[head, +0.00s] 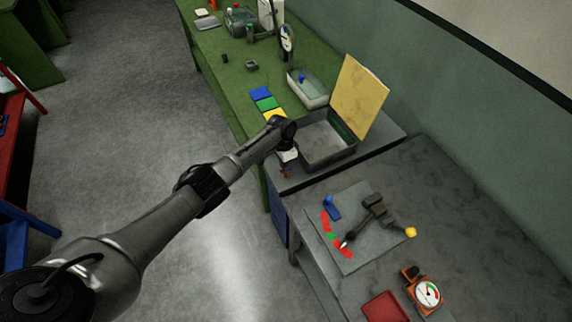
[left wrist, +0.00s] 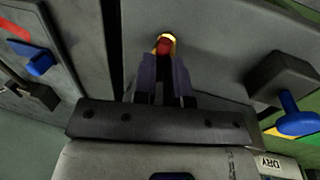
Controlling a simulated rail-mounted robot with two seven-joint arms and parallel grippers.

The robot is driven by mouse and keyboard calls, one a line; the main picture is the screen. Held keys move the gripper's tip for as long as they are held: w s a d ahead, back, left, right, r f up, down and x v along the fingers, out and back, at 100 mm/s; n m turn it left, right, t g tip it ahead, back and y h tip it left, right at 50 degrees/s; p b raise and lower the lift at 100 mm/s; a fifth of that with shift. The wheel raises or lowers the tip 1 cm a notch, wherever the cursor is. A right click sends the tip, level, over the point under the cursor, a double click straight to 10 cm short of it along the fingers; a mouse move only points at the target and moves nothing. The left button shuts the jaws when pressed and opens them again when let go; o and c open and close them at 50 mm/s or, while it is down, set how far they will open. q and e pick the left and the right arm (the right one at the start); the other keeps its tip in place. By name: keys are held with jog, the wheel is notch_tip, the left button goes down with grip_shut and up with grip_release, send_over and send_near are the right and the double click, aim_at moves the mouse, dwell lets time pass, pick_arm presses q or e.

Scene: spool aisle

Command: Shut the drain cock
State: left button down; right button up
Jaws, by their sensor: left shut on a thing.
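My left gripper (head: 285,168) reaches down in front of the grey open box (head: 320,143) on the bench edge. In the left wrist view its two fingers (left wrist: 165,75) are shut on a small red and yellow piece (left wrist: 166,42). It looks like a handle, perhaps the drain cock's, but its body is hidden by the fingers. A dark block with a blue lever (left wrist: 290,112) stands to the right of the fingers in that view. I cannot tell if it belongs to the cock. My right gripper is not in view.
The box's yellow lid (head: 358,97) stands open. A grey plate (head: 355,255) with a blue lever (head: 332,208), red and green marks and a dark valve lies nearer. A round gauge (head: 429,293) and red tray (head: 385,307) stand beside it. The green bench (head: 225,80) holds several items.

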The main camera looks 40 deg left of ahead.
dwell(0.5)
pick_arm(q)
jog(key=c, duration=1.2)
grip_release()
jog(key=shift+o, duration=0.2)
jog(key=shift+r, duration=0.15)
jog(key=shift+w+r, duration=0.1)
jog(key=shift+r, duration=0.2)
notch_tip(320, 180, up, 13)
jog(key=w+a+p, duration=0.1)
jog(key=a, duration=0.1)
jog(key=shift+a+f+p, duration=0.15)
jog(key=shift+a+p, duration=0.05)
jog(key=shift+p, duration=0.2)
